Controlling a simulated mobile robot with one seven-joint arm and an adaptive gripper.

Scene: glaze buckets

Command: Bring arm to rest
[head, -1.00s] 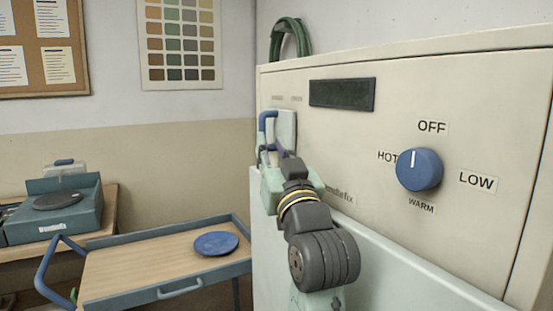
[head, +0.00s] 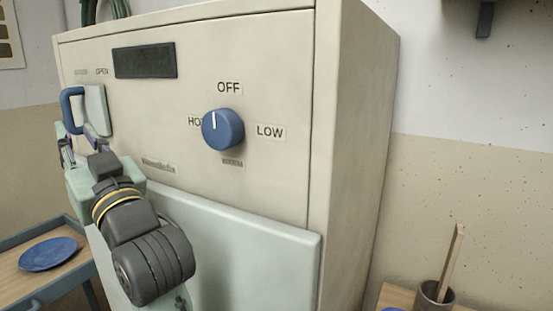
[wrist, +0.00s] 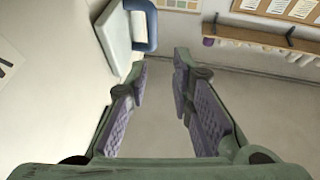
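My gripper (head: 82,138) is raised in front of the cream cabinet's upper left side, just below a blue handle (head: 72,110) on a pale plate. In the wrist view my gripper (wrist: 160,75) has its two purple-padded fingers well apart, with nothing between them. The blue handle (wrist: 150,25) shows there beyond the left finger, and no contact with it can be made out. My arm reaches up from the bottom of the head view, in front of the cabinet's pale green lower panel (head: 250,250).
The cabinet (head: 280,60) carries a dark display (head: 145,61) and a blue knob (head: 223,130) with its white mark towards OFF. A cart (head: 20,275) with a blue plate (head: 48,254) stands at left. A brown cup (head: 434,296) with a stick stands at lower right.

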